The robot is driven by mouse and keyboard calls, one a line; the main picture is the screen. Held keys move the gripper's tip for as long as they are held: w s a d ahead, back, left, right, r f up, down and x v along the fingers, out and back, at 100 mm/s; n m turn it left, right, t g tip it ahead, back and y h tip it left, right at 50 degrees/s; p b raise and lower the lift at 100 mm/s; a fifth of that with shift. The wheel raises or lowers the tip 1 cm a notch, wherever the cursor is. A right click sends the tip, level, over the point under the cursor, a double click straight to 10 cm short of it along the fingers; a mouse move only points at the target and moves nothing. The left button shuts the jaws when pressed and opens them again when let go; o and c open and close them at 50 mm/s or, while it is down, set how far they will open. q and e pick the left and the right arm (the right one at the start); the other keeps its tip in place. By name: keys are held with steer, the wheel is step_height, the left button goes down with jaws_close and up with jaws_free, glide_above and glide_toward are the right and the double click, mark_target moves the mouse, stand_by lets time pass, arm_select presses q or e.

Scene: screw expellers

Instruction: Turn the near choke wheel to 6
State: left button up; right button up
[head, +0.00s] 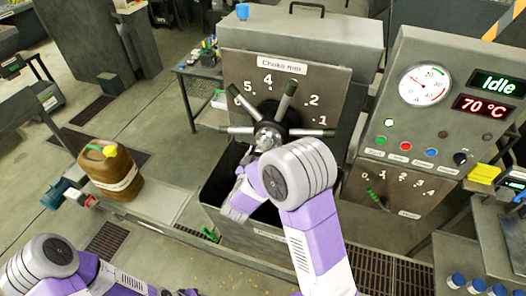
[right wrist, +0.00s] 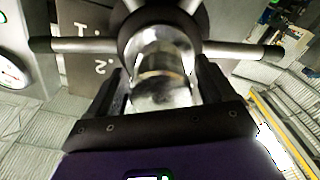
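The choke wheel (head: 271,132) has a dark hub, a silver centre and several grey spokes with dark ends. It stands before a plate (head: 238,72) marked "Choke mm", where 5, 4, 2 and 1 are readable; wheel and arm cover part of the scale. My right gripper (right wrist: 163,82) is at the wheel's centre, with its dark fingers on either side of the silver hub (right wrist: 165,75). I cannot tell whether the fingers press on it. In the head view my right wrist hides them. My left arm is at the bottom left; its fingers do not show.
A control cabinet (head: 430,110) with a gauge, a 70 °C display and a small 0–4 scale with a green pointer (head: 374,197) stands at the right. A brown jerrycan (head: 112,170) stands at the left. A dark bin (head: 222,180) is under the wheel.

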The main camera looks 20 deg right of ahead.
steer(key=b+v, duration=0.1)
steer(key=v, duration=0.6)
steer(key=shift+s+a, duration=0.15)
steer(key=shift+s, duration=0.1)
stand_by(0.5)
